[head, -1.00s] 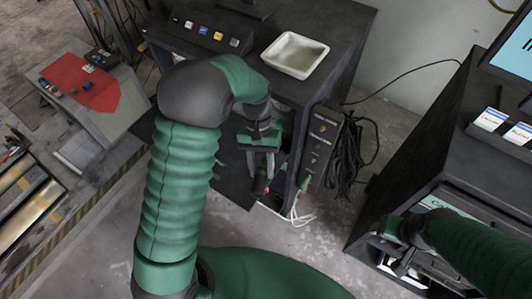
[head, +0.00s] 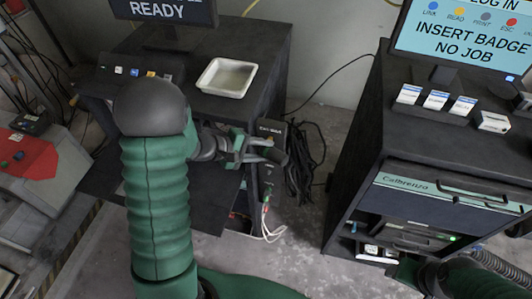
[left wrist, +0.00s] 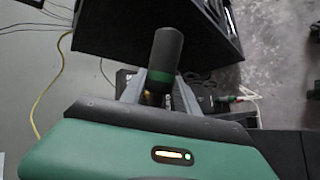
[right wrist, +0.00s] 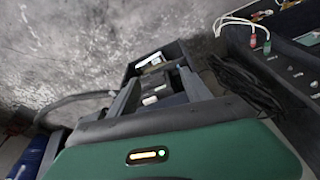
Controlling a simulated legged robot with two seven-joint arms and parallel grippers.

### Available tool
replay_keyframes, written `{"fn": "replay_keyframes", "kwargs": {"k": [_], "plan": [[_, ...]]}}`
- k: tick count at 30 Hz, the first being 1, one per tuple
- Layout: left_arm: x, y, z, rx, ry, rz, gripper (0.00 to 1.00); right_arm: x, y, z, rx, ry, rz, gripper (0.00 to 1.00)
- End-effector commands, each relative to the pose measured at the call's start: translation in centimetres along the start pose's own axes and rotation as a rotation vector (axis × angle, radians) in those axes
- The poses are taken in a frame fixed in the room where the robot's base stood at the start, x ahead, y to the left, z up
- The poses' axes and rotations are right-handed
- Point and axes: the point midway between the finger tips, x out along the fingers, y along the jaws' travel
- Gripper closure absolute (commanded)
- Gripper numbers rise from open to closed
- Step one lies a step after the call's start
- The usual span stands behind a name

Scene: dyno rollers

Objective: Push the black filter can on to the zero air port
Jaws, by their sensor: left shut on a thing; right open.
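My left gripper (head: 240,148) is shut on a black filter can (left wrist: 167,50) with a green band. In the left wrist view the can stands out between the two fingers. In the head view the can (head: 275,156) lies about level at the gripper's tip, in front of the dark port panel (head: 270,128). The gripper and can hide much of that panel, and I cannot make out the zero air port. Whether the can touches the panel is unclear. My right gripper (right wrist: 160,85) is open, low by the right cabinet, with small pale boxes (right wrist: 152,85) beyond its fingers.
Red and green hose ends (head: 266,200) and white tubes hang below the panel. Black cables (head: 303,165) hang beside it. A white tray (head: 226,77) sits on the left bench. The right cabinet (head: 400,185) has a drawer and an open shelf. Bare floor lies between.

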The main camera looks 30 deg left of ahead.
Motion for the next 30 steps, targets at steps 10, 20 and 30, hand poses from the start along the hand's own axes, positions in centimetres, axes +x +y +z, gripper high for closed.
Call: {"fn": "replay_keyframes", "kwargs": {"k": [10, 20, 30], "plan": [[0.1, 0.1, 0.1, 0.001, -0.002, 0.000, 1.00, 1.7, -4.5, -12.1, -0.233, 0.307, -0.033, 0.44], [0.0, 0.0, 0.1, 0.001, -0.002, 0.001, 1.00, 1.8, -20.6, -22.0, -0.563, 0.707, -0.448, 0.44], [0.0, 0.1, 0.2, 0.002, -0.003, 0.000, 1.00, 4.0, -28.9, -16.3, -0.916, 1.049, -1.077, 0.44]]}}
